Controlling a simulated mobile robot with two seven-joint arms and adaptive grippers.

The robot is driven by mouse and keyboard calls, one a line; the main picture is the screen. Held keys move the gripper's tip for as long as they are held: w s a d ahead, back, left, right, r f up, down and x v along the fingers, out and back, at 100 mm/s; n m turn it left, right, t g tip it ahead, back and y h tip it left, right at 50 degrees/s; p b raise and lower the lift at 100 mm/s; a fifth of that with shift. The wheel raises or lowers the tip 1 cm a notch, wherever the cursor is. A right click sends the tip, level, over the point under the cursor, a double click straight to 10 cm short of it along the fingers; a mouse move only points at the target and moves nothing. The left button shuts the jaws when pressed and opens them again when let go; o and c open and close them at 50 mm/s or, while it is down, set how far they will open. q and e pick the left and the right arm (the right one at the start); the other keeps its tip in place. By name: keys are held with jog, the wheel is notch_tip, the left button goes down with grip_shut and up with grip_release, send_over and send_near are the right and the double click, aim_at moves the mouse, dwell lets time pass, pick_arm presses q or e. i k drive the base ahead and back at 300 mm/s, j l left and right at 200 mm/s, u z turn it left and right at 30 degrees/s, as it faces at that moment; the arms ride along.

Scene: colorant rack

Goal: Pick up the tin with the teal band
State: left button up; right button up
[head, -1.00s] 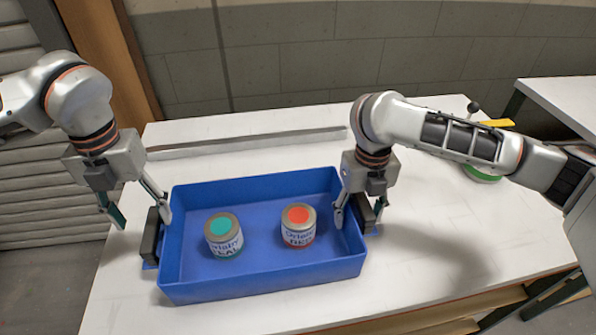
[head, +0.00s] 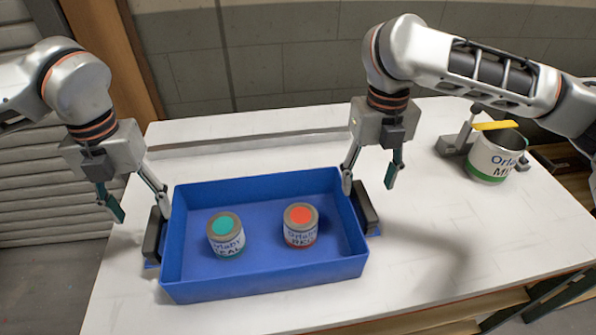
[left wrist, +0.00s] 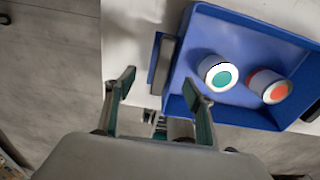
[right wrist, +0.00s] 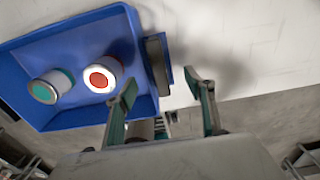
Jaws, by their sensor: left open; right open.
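The tin with the teal band (head: 226,236) stands upright in the left half of the blue tray (head: 270,285). It also shows in the left wrist view (left wrist: 219,75) and the right wrist view (right wrist: 50,87). My left gripper (head: 143,203) is open and empty at the tray's left wall, its fingers on either side of the dark handle there. My right gripper (head: 368,187) is open and empty, raised above the tray's right wall and handle. Neither gripper touches the tin.
A tin with a red top (head: 300,226) stands in the tray, right of the teal one. A larger white can with a green band (head: 492,158) and a yellow strip (head: 495,126) stand at the right of the white table (head: 440,240).

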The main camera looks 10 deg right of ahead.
aim_at(225, 231)
jog(key=k, duration=1)
